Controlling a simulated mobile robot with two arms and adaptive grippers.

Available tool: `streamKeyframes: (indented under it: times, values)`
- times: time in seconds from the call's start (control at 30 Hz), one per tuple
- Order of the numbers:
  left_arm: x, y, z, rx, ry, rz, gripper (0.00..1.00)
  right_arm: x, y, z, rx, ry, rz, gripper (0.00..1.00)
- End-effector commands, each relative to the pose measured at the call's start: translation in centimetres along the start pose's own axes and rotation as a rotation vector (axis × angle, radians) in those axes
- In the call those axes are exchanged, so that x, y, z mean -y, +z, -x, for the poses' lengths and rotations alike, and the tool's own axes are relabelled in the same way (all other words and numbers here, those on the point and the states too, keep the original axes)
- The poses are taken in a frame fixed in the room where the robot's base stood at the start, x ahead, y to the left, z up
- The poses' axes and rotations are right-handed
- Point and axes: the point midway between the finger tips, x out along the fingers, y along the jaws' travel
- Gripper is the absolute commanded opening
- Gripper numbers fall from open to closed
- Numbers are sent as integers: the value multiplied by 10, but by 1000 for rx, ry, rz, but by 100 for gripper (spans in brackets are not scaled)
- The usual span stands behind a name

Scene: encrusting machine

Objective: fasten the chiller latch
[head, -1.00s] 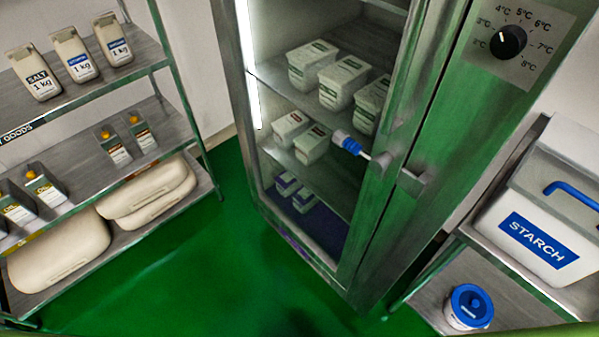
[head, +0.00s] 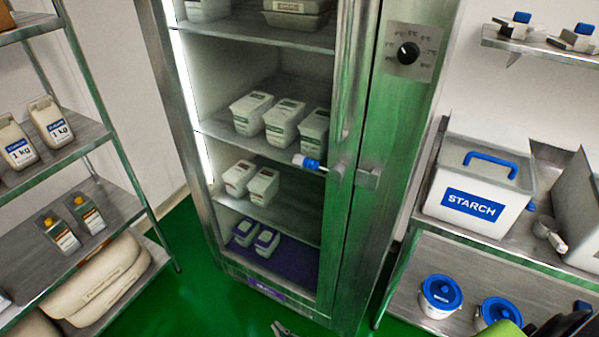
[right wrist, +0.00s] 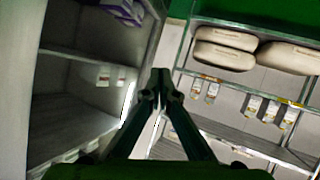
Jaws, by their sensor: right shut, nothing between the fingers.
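The chiller latch (head: 313,164) is a lever with a blue and white grip on the chiller (head: 345,240). Its grip sticks out to the left from a metal mount on the door's right edge, nearly level. A metal block (head: 368,178) sits just right of that mount on the frame. My right gripper (head: 280,329) shows only its tips at the bottom edge of the head view, below and apart from the latch. In the right wrist view its fingers (right wrist: 160,88) are together and empty. The latch cannot be made out there. My left gripper is not in view.
A rack (head: 122,203) with bags and bottles stands on the left, with green floor (head: 190,270) before the chiller. On the right, a steel shelf (head: 480,250) holds a starch bin (head: 470,203) and blue-lidded tubs (head: 440,295). A dial (head: 408,53) is above the latch.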

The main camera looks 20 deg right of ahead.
Motion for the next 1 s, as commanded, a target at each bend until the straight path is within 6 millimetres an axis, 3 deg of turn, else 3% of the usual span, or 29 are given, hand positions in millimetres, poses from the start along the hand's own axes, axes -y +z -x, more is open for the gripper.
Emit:
streamKeyframes:
  times: [0.03, 0.2, 0.3, 0.43, 0.53, 0.63, 0.8, 1.0]
  values:
    - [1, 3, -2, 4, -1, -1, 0, -9, -45, -13, -105, 45, 16, 0]
    - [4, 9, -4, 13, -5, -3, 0, -51, -192, -20, -435, 267, 66, 0]
    - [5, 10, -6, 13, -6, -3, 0, -81, -271, -2, -600, 445, 74, 0]
    - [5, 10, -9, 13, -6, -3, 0, -120, -347, 37, -742, 699, 45, 0]
    - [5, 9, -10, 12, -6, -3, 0, -145, -383, 70, -788, 887, -1, 0]
    - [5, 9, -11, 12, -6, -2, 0, -164, -401, 98, -787, 1040, -54, 0]
    - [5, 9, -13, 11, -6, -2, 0, -180, -411, 128, -742, 1197, -122, 0]
    - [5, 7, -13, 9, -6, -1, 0, -184, -412, 138, -714, 1250, -147, 0]
